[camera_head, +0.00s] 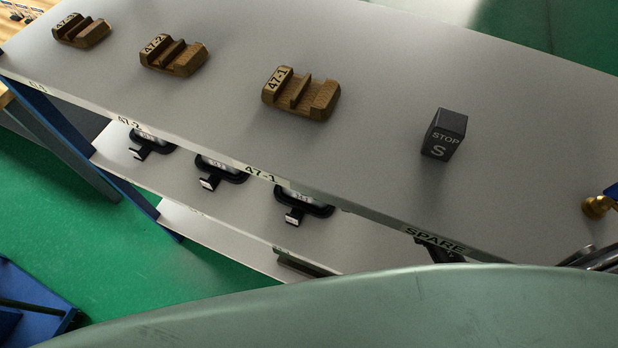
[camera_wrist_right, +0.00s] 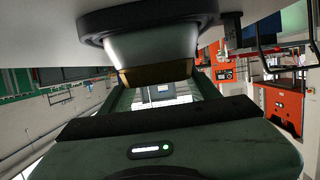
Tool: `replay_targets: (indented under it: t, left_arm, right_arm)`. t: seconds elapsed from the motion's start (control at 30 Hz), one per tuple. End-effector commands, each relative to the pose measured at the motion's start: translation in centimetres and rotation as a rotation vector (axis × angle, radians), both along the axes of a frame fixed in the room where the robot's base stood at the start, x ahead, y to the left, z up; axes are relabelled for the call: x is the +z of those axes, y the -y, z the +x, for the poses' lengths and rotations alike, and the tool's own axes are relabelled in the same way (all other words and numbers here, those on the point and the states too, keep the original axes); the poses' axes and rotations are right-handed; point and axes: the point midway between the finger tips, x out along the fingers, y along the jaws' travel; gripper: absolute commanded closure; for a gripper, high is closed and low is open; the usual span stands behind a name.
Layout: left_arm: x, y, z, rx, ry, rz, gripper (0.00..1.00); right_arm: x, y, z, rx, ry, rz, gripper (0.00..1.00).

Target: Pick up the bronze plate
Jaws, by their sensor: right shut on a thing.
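In the right wrist view, a bronze strip (camera_wrist_right: 156,75), which I take for the bronze plate, shows edge-on at the narrow end of a grey tapered body (camera_wrist_right: 150,47) with a black rim. My right gripper (camera_wrist_right: 157,88) reaches toward it, one dark finger on each side, and is shut on it. The exact contact is partly hidden by the grey body and the shade. In the head view I cannot make out the plate or the right gripper. My left gripper is in neither view.
In the head view, brown slotted blocks (camera_head: 301,94) and a black STOP cube (camera_head: 444,134) stand on the grey table top (camera_head: 370,60). Black oval units (camera_head: 304,203) with white tags sit below its front edge. A brass knob (camera_head: 597,207) is at the right.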

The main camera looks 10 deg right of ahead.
Motion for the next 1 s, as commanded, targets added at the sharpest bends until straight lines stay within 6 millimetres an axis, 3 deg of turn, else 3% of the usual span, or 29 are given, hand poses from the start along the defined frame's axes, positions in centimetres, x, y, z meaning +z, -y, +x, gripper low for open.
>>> replay_targets:
  t: [0.27,0.73,1.0]
  left_arm:
    - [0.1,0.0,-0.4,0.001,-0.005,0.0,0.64]
    - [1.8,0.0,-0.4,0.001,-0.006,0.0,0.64]
    - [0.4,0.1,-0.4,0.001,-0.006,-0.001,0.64]
  right_arm:
    - [0.7,0.0,0.1,0.0,0.004,0.001,1.0]
    - [8.8,0.0,0.1,0.001,0.007,0.001,1.0]
    - [8.7,0.0,0.1,-0.001,0.003,0.003,1.0]
